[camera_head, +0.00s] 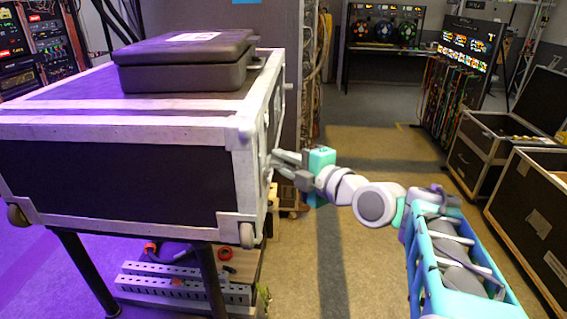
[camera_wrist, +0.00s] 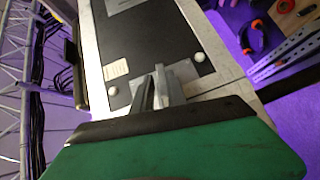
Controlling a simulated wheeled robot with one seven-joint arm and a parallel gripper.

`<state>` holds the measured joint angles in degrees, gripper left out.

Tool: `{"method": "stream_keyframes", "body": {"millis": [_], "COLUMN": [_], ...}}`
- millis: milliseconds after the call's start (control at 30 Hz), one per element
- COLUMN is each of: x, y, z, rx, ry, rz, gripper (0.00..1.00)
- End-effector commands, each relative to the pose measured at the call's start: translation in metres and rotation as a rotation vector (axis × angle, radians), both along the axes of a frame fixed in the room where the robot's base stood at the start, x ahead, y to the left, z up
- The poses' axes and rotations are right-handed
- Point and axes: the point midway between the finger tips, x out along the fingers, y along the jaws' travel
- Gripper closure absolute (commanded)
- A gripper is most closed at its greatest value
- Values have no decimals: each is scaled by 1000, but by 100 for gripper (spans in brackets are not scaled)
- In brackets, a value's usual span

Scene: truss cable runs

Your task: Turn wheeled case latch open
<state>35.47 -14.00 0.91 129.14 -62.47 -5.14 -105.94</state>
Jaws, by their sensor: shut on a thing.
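The wheeled case (camera_head: 110,185) is black with pale metal edging and corner wheels. It stands at the left on dark legs. My gripper (camera_head: 276,161) reaches from the right to the case's right-hand side, with its fingers against that face. In the wrist view the fingers (camera_wrist: 164,84) are close together at the edge of the case's dark panel (camera_wrist: 150,38), between two round white knobs. They are shut on a small grey part, which looks like the latch. The fingers mostly hide it, and its turn angle cannot be told.
A closed dark case (camera_head: 185,64) lies on top of the wheeled case. Below is a low shelf with perforated metal rails (camera_head: 180,287). Open black cases (camera_head: 535,215) stand at the right. Floor (camera_head: 365,150) beyond my arm is clear.

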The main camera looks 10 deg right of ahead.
Motion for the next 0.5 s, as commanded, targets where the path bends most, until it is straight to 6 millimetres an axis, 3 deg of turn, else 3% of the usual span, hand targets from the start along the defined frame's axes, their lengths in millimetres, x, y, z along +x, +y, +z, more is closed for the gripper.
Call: {"method": "stream_keyframes", "body": {"millis": [33, 500], "x": [-1, -1], "y": [0, 0], "z": [-7, -12], "rx": [2, 6], "ry": [16, 28], "rz": [1, 2], "gripper": [100, 100]}}
